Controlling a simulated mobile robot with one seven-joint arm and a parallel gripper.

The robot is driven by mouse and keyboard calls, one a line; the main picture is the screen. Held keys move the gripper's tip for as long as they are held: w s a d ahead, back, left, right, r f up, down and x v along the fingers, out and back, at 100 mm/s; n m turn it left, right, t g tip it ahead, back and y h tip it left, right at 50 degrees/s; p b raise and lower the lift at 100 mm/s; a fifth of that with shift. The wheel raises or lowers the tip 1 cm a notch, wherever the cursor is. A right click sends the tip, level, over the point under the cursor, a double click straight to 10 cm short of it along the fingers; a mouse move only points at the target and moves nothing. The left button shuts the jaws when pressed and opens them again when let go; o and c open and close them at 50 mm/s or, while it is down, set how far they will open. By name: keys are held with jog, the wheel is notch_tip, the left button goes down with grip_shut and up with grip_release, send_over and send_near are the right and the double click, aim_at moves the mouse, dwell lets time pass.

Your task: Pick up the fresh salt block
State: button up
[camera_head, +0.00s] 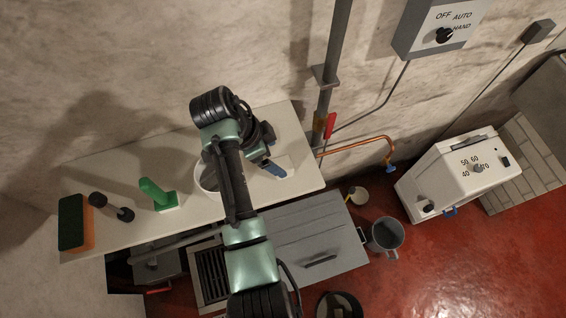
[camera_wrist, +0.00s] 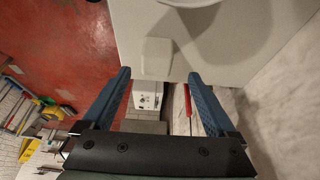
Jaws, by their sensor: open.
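A small white block with rounded corners, which looks like the salt block (camera_wrist: 157,56), lies on the pale shelf (camera_wrist: 128,28) near its edge in the wrist view. My gripper (camera_wrist: 159,75) is open, with its two blue fingers apart. In the picture the block shows between and just beyond the fingertips; I cannot tell the remaining distance or any contact. In the head view one blue finger of my gripper (camera_head: 273,168) shows over the right part of the shelf (camera_head: 305,150). My arm hides part of the shelf there.
A white round container (camera_head: 205,179) stands on the shelf beside my arm. A green holder (camera_head: 158,196), a dark dumbbell-shaped item (camera_head: 112,207) and a sponge (camera_head: 76,222) are to the left. A pipe with a red lever (camera_head: 330,125) rises at the shelf's right end.

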aim_at(282, 164)
jog(key=x, duration=0.1)
jog(key=p+x, duration=0.1)
jog(key=x, duration=0.2)
jog(key=shift+s+d+f+p, duration=0.2)
jog(key=shift+s+f+p, duration=0.1)
jog(key=shift+p, duration=0.1)
jog(key=shift+w+d+f, duration=0.1)
jog(key=shift+d+f, duration=0.05)
jog(key=shift+f, duration=0.35)
grip_shut()
